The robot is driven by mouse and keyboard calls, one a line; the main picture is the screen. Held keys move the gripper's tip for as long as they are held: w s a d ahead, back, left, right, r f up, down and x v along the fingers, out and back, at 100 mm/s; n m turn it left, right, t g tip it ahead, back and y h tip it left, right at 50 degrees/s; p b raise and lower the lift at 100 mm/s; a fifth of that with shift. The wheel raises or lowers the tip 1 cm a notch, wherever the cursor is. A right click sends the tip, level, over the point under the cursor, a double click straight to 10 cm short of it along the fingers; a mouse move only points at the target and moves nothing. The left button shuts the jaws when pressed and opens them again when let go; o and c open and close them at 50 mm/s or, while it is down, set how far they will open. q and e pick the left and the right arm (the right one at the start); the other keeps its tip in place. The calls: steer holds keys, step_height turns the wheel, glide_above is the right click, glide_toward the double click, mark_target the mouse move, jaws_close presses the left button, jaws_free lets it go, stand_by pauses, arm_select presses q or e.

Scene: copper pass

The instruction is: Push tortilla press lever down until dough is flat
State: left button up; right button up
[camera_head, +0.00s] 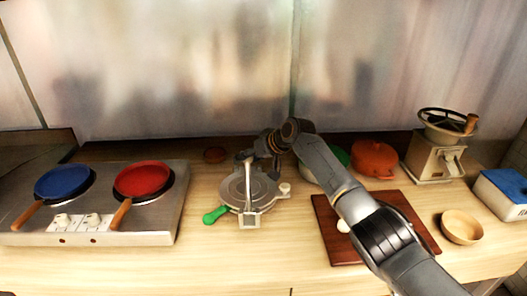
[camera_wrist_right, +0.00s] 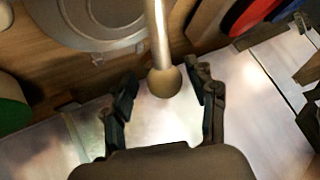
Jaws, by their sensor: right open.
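The grey metal tortilla press (camera_head: 238,187) sits on the wooden counter, and its round plate (camera_wrist_right: 70,15) fills the upper left of the right wrist view. Its lever (camera_head: 249,185) is a pale bar over the plate. In the right wrist view the lever (camera_wrist_right: 158,35) ends in a round knob (camera_wrist_right: 164,82). My right gripper (camera_head: 260,150) is at the far end of the lever. Its fingers (camera_wrist_right: 165,90) are open, one on each side of the knob, with gaps visible. No dough shows. My left gripper is out of view.
A green-handled tool (camera_head: 216,215) lies at the press's front left. A steel hob (camera_head: 160,217) with a blue pan (camera_head: 63,181) and a red pan (camera_head: 142,178) stands left. A brown board (camera_head: 330,232), orange pot (camera_head: 374,158), wooden bowl (camera_head: 461,226) and grinder (camera_head: 432,160) stand right.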

steer(key=v, duration=1.1)
steer(key=shift+s, duration=0.1)
